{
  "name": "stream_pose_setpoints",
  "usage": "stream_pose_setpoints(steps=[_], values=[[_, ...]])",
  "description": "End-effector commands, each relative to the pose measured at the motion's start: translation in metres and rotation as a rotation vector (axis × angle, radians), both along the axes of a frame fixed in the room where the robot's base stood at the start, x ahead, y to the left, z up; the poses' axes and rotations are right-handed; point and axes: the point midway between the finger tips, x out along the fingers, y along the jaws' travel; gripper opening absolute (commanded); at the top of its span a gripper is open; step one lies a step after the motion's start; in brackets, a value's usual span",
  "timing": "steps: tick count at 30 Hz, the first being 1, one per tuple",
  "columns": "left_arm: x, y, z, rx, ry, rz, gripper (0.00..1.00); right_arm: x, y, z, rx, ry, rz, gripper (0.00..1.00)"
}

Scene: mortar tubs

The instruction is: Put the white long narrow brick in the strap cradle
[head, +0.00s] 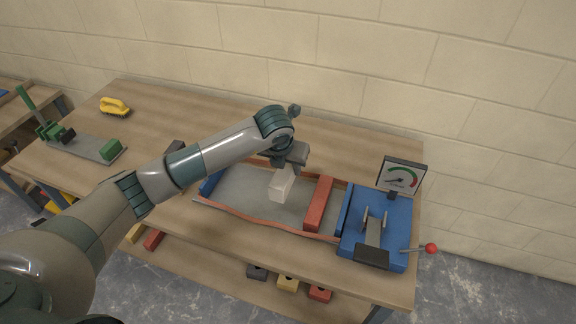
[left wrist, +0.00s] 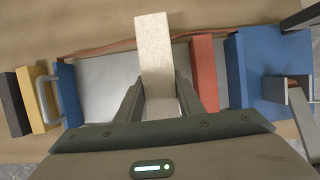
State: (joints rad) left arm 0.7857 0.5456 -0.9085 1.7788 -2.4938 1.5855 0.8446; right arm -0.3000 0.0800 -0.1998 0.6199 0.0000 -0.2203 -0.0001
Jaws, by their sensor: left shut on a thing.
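The white long narrow brick (head: 281,188) is between the fingers of my left gripper (head: 289,160). In the left wrist view the brick (left wrist: 154,60) sticks out beyond my left gripper (left wrist: 158,95), whose fingers press on its sides. The strap cradle (head: 238,190) is a grey bed with an orange-red strap (head: 262,222) along its edge. The brick is over the middle of this bed; whether it touches the bed cannot be told. A red brick (head: 319,204) lies across the right part of the cradle. My right gripper is not in view.
A blue device (head: 398,213) with a gauge (head: 401,178) and a red-knobbed lever (head: 431,248) adjoins the cradle's right end. A blue block (head: 211,183) is at its left end. A green tool (head: 57,134) and a yellow float (head: 114,106) stand farther left. Bricks lie below the tabletop.

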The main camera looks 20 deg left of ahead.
Motion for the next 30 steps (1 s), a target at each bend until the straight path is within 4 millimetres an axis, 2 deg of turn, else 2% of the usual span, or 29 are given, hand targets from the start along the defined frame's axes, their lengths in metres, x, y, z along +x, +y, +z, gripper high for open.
stream_pose_setpoints(steps=[7, 14, 30], values=[[0.001, 0.000, 0.000, -0.002, -0.004, -0.002, 0.00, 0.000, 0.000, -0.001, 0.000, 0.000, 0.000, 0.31], [0.001, 0.000, -0.012, -0.002, -0.004, -0.002, 0.00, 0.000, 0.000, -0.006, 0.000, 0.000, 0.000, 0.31], [0.001, 0.000, -0.064, -0.001, -0.002, -0.001, 0.00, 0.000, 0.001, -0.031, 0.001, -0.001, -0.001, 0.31]])
